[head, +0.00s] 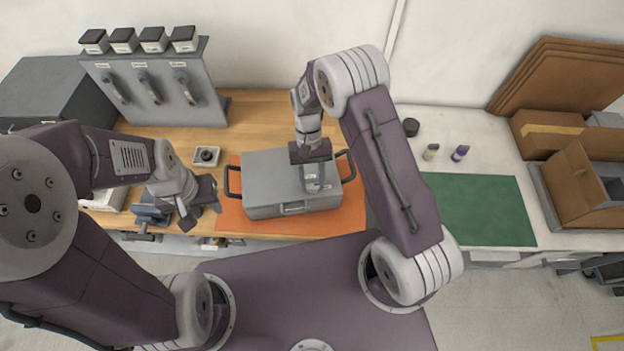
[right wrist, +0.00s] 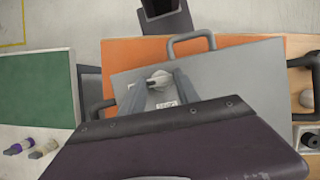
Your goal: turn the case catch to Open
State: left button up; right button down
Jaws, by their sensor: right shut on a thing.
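My right gripper (head: 314,186) points down onto the right part of the lid. In the right wrist view its fingers (right wrist: 158,84) are shut on the round light-grey case catch (right wrist: 160,77). A small white label (right wrist: 166,105) lies beside the catch; its words are too small to read. My left gripper (head: 203,222) is open and empty, left of the mat.
The orange mat (head: 340,218) lies on a wooden bench. A grey panel (head: 160,90) with several hooked levers stands at the back left. A green mat (head: 475,210) and two small bottles are to the right, by cardboard boxes (head: 585,180).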

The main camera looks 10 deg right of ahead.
jog(key=c, duration=0.9)
grip_release()
jog(key=shift+w+r, duration=0.2)
jog(key=shift+r, duration=0.1)
jog(key=b+v, duration=0.2)
jog(key=v, duration=0.6)
jog(key=shift+r, duration=0.25)
jog(key=shift+f+b, duration=0.1)
jog(key=shift+b, duration=0.2)
